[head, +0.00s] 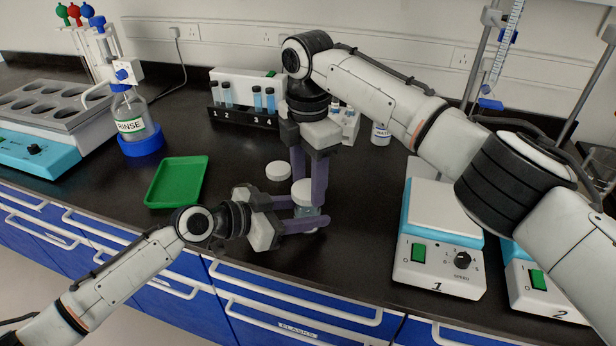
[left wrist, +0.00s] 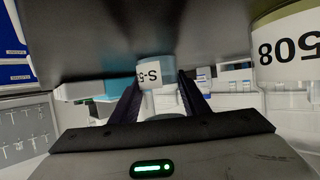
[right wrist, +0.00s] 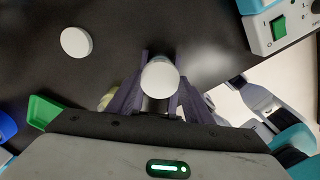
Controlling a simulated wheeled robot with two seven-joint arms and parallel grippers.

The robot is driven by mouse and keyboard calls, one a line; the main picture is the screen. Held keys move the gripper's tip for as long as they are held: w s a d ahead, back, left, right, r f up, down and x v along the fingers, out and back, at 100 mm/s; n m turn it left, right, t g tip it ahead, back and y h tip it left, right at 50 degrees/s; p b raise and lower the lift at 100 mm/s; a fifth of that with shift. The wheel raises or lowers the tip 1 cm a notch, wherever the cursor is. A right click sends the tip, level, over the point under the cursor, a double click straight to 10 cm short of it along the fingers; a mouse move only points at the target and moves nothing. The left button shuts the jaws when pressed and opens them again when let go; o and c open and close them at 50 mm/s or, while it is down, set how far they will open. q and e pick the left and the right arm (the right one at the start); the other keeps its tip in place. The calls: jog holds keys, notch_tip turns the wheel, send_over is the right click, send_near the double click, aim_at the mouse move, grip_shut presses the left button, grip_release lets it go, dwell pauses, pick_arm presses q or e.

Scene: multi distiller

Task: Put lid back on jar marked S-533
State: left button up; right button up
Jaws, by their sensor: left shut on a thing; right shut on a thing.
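The clear jar (head: 306,211) stands in front of me between the fingers of my left gripper (head: 312,213), which is shut on it. In the left wrist view its label (left wrist: 150,74) reads "S-5…", partly hidden. My right gripper (head: 308,190) points down and is shut on a white round lid (head: 301,191) right over the jar. This lid also shows between the fingers in the right wrist view (right wrist: 160,78). I cannot tell whether it touches the jar's rim. A second white lid (head: 278,171) lies on the bench behind.
A second jar labelled "508" (left wrist: 288,47) is close to the left gripper. A green tray (head: 178,182) lies left, a RINSE bottle (head: 132,122) behind it. A tube rack (head: 243,117) stands at the back. Stirrer 1 (head: 438,265) is right.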

aim_at(308, 189)
dwell(0.3)
jog(key=shift+f, duration=0.9)
jog(key=shift+f, duration=0.7)
jog(key=o, duration=1)
jog(key=shift+r, duration=2.3)
jog(key=shift+c, duration=0.2)
